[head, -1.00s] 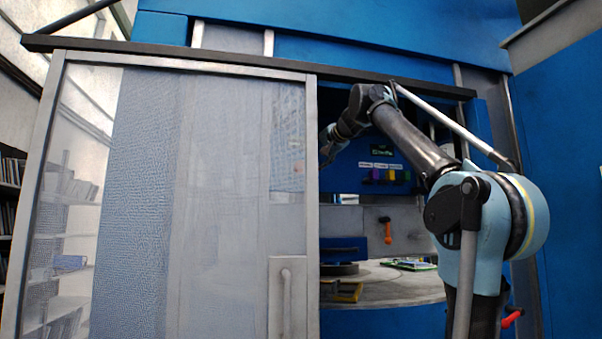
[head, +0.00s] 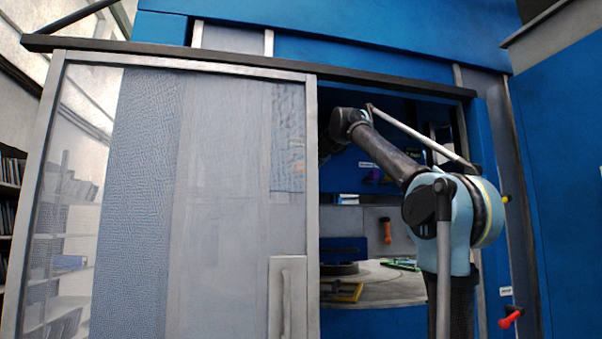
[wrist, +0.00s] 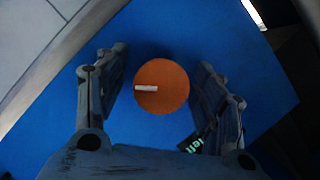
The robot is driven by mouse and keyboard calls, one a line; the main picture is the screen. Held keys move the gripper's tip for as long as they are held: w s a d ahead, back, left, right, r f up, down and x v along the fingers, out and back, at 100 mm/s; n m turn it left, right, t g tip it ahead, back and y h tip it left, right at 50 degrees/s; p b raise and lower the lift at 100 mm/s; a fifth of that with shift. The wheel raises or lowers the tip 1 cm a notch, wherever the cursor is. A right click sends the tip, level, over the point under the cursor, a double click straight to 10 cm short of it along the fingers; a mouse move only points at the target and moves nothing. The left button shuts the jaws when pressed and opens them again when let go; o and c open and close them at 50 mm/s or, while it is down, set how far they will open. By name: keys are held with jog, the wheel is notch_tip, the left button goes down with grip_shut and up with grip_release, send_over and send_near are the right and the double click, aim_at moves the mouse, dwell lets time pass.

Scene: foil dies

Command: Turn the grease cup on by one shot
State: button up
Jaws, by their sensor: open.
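An orange round cap (wrist: 161,87) with a short white line on its face shows in the middle of the wrist view, against a blue panel; it appears to be the grease cup. The white line lies almost level, left of the cap's centre. My gripper (wrist: 162,62) is open, with one finger on each side of the cap and a gap of blue on both sides. In the head view my gripper is hidden behind the glazed door and my own arm, and I cannot pick out the cap there.
The glazed sliding door (head: 230,190) covers the left of the opening; its frame edge (head: 312,200) is close to my arm. Inside are a round table (head: 385,290) and an orange handle (head: 387,230). A red handle (head: 511,318) sticks out at the lower right.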

jog(key=c, duration=1)
jog(key=shift+c, duration=0.2)
jog(key=m+y, duration=0.1)
jog(key=m, duration=0.3)
jog(key=shift+t+y, duration=0.4)
jog(key=m+t+y, duration=0.1)
jog(key=m, duration=0.4)
jog(key=m+t, duration=0.1)
jog(key=m, duration=0.2)
jog(key=m+t, duration=0.1)
jog(key=m, duration=0.2)
jog(key=shift+t, duration=0.3)
jog(key=shift+d+m+t+h, duration=0.1)
jog(key=shift+m+t+h, duration=0.25)
jog(key=shift+m, duration=0.9)
jog(key=shift+m+t+h, duration=0.25)
jog(key=shift+m+t, duration=0.2)
jog(key=shift+m, duration=0.8)
jog(key=shift+r+m, duration=0.15)
jog(key=shift+m, duration=0.15)
jog(key=o, duration=1)
jog(key=shift+o, duration=0.2)
